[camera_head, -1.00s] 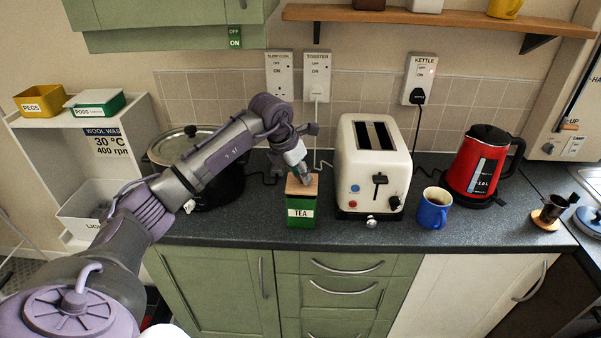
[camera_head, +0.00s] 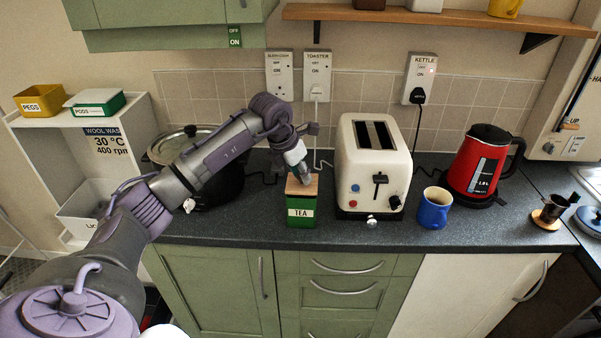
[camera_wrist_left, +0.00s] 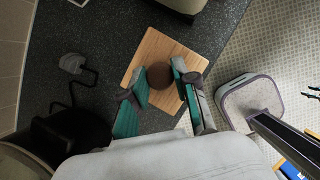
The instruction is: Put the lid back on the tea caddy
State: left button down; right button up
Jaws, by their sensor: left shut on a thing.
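The green tea caddy (camera_head: 301,213) with a white TEA label stands upright on the dark worktop, left of the toaster. A square wooden lid (camera_head: 302,187) sits at its top; in the left wrist view the lid (camera_wrist_left: 155,55) has a round brown knob (camera_wrist_left: 159,75). My left gripper (camera_head: 304,178) is directly above the lid. In the left wrist view its teal-padded fingers (camera_wrist_left: 160,84) are at either side of the knob, shut on it. The lid covers the caddy's opening; I cannot tell whether it is fully seated. My right gripper is not in view.
A cream toaster (camera_head: 375,168) stands close right of the caddy, with a blue mug (camera_head: 434,208) and red kettle (camera_head: 481,163) beyond. A black slow cooker (camera_head: 220,190) is behind my left arm. Worktop in front of the caddy is narrow.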

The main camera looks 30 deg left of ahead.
pick_arm(q)
jog(key=shift+f+b, duration=0.4)
jog(key=shift+f, duration=0.05)
dwell(1.1)
dwell(0.3)
jog(key=shift+c, duration=1.6)
grip_release()
jog(key=shift+r, duration=0.1)
jog(key=shift+r+p, duration=0.55)
jog(key=shift+r, duration=0.15)
jog(key=shift+r+p, duration=1.75)
jog(key=shift+r, duration=1)
